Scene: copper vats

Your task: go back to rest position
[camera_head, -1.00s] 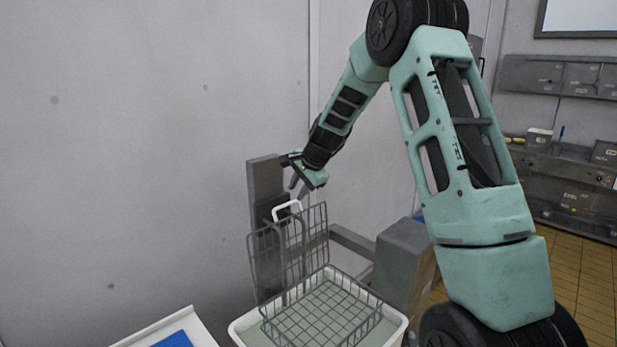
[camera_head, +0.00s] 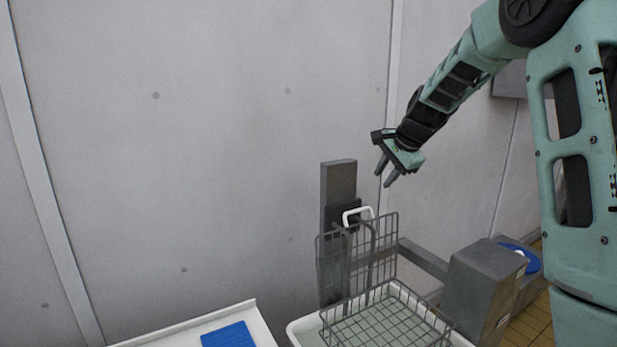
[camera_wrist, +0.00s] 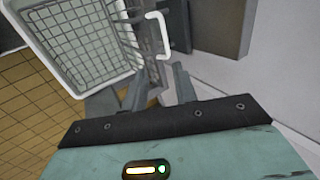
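My gripper (camera_head: 386,178) is in the air, above and to the right of the wire basket's white handle in the head view. Its two fingers are apart with nothing between them; they also show in the wrist view (camera_wrist: 157,82). The grey wire basket (camera_head: 378,268) has a tall back and a white handle (camera_head: 357,213). It sits in a white tub (camera_head: 305,331). In the wrist view the basket (camera_wrist: 85,35) and its handle (camera_wrist: 163,33) lie beyond the fingers, apart from them.
A grey post (camera_head: 338,180) stands behind the basket. A grey box (camera_head: 485,285) and a blue round thing (camera_head: 527,259) stand to the right. A white tray (camera_head: 262,327) with a blue item (camera_head: 228,336) is at the bottom. The wall (camera_head: 220,130) at left is clear.

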